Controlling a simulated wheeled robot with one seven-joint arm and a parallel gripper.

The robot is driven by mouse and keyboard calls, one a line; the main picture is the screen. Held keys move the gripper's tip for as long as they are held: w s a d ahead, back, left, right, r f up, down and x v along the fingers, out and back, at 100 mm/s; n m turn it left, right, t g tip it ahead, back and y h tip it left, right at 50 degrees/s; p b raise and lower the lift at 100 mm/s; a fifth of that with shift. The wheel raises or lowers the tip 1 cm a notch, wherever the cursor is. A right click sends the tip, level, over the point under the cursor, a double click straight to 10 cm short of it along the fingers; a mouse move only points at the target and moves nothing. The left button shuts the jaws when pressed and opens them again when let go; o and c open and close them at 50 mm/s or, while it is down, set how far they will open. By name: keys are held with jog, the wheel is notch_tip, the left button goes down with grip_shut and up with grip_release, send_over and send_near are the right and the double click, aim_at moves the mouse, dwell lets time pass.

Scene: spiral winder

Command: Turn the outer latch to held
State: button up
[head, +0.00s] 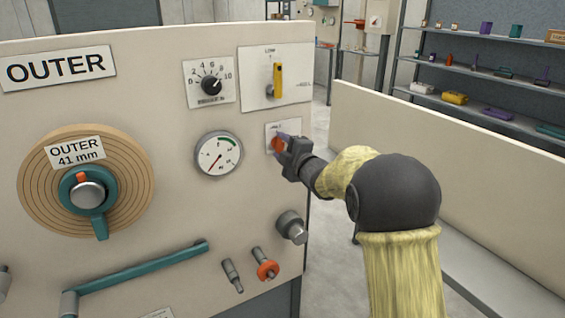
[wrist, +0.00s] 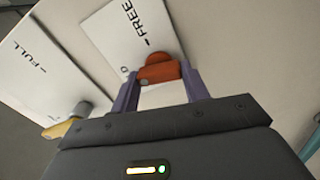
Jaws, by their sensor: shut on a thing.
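The outer latch is a small orange knob (head: 277,144) on a white plate at the right edge of the panel. In the wrist view the orange latch (wrist: 158,70) sits between the two purple fingers of my gripper (wrist: 160,82). My gripper (head: 283,141) reaches in from the right in the head view and is shut on the latch. The latch plate (wrist: 118,30) shows the word FREE with a mark beside it. One letter of another word shows near the latch; the rest is hidden. The latch's exact pointing is hard to tell.
The panel (head: 130,100) carries an OUTER sign (head: 58,67), a round gauge (head: 218,156), a black dial (head: 211,86) and a yellow lever (head: 278,79) above the latch. A grey knob (head: 291,227) sits below it. A low beige wall (head: 440,160) stands right of my arm.

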jog(key=shift+f+n+b, duration=0.2)
jog(key=shift+n+b, duration=1.1)
jog(key=shift+b, duration=0.2)
jog(key=o, duration=1)
jog(key=shift+r, duration=0.1)
jog(key=b+v, duration=0.1)
jog(key=v, duration=1.6)
jog(key=shift+s+d, duration=0.15)
jog(key=shift+s, duration=0.05)
